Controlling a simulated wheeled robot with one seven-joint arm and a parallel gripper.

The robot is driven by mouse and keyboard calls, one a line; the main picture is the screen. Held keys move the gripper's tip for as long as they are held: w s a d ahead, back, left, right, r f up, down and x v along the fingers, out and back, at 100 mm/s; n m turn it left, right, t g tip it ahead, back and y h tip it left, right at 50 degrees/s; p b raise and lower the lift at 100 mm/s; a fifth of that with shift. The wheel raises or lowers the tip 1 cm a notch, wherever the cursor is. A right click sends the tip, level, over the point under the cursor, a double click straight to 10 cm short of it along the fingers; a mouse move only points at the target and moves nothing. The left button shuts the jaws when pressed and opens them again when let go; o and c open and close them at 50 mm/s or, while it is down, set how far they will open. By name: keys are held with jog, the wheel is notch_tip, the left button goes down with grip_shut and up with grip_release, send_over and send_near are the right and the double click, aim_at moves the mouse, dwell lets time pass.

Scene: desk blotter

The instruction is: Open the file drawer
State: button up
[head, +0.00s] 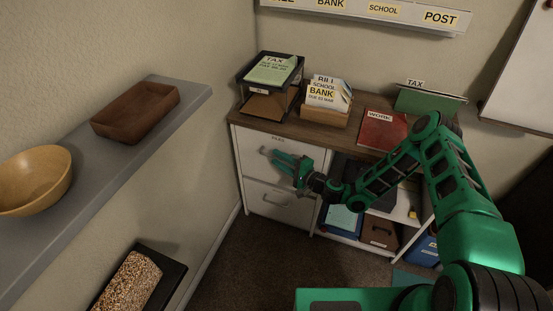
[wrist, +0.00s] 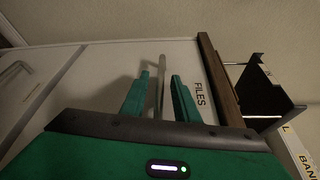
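The file drawer (head: 250,168) is the upper drawer of a white cabinet below the wooden desk top, and it looks shut. Its front, marked FILES, fills the middle of the wrist view (wrist: 185,62). Its bar handle (wrist: 162,85) stands between the two fingers of my gripper (wrist: 160,90). The fingers are apart, with a visible gap on each side of the bar. In the head view my gripper (head: 281,160) is in front of the drawer, and its fingers and the arm hide part of the front.
A lower drawer (head: 283,205) with its own handle is below. On the desk top (head: 262,124) are a black letter tray (head: 270,100), a bank file box (head: 326,115) and a red work folder (head: 383,130). A grey wall shelf (head: 100,165) juts out at left. Carpet (head: 275,245) in front is clear.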

jog(key=shift+x, duration=0.8)
jog(key=shift+c, duration=0.4)
grip_shut()
jog(key=shift+s, duration=0.1)
